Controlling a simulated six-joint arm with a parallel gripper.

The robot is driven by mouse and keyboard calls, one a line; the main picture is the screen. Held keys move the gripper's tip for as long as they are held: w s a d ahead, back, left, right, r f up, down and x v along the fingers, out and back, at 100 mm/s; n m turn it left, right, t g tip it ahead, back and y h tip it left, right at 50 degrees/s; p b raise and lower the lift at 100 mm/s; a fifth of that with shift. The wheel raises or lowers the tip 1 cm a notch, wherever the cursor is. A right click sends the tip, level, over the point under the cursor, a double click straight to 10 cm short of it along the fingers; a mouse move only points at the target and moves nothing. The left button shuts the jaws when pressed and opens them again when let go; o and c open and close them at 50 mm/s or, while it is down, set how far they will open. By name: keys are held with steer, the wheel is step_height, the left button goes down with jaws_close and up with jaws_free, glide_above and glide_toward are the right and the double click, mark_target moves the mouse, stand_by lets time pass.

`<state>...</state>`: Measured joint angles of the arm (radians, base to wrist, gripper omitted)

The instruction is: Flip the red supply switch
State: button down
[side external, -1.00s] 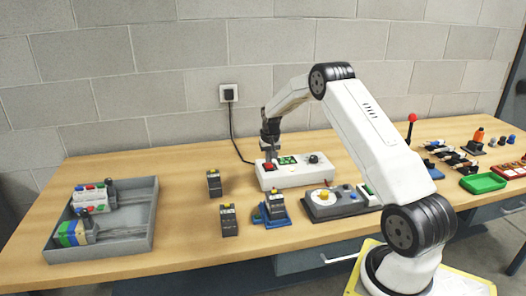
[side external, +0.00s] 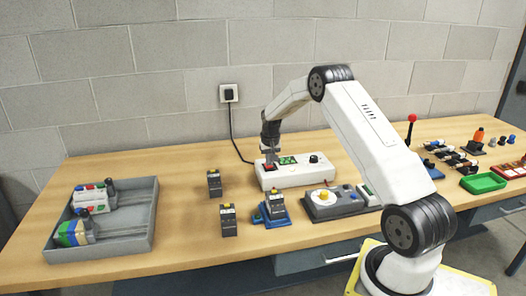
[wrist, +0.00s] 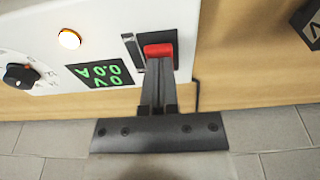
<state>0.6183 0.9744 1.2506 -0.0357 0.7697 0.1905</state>
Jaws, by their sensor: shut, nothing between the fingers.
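The white supply box (side external: 303,177) stands near the back of the table; in the wrist view its panel (wrist: 108,25) fills the upper left. The red switch (wrist: 159,50) sits in a dark slot at the panel's edge; it shows only partly in the side external view (side external: 269,168). My gripper (side external: 270,160) is shut and empty, pointing down at the switch. In the wrist view the closed fingertips (wrist: 158,63) overlap the near edge of the red switch; whether they touch it I cannot tell. The green display (wrist: 100,73) reads zero volts and amps.
A lit lamp (wrist: 69,39) and a black knob (wrist: 20,76) are on the panel. A cable runs to the wall socket (side external: 229,93). Dark blocks (side external: 214,183) and a grey device (side external: 333,203) stand in front. A grey tray (side external: 140,240) is at left.

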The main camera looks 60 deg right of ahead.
steer(key=shift+f, duration=0.2)
steer(key=shift+r, duration=3.55)
steer(key=shift+a, duration=0.1)
steer(key=shift+w+a, duration=0.1)
steer(key=shift+a, duration=0.15)
steer(key=s+a+r+n, duration=0.1)
steer(key=s+a+n, duration=0.1)
steer(key=a, duration=0.8)
steer(key=s+a+r+n, duration=0.2)
steer(key=a, duration=0.8)
steer(key=s+a+f+n+t+y, duration=0.1)
steer(key=s+a+n, duration=0.4)
steer(key=s+a, duration=0.9)
steer(key=shift+s+f, duration=0.35)
steer(key=shift+s, duration=0.75)
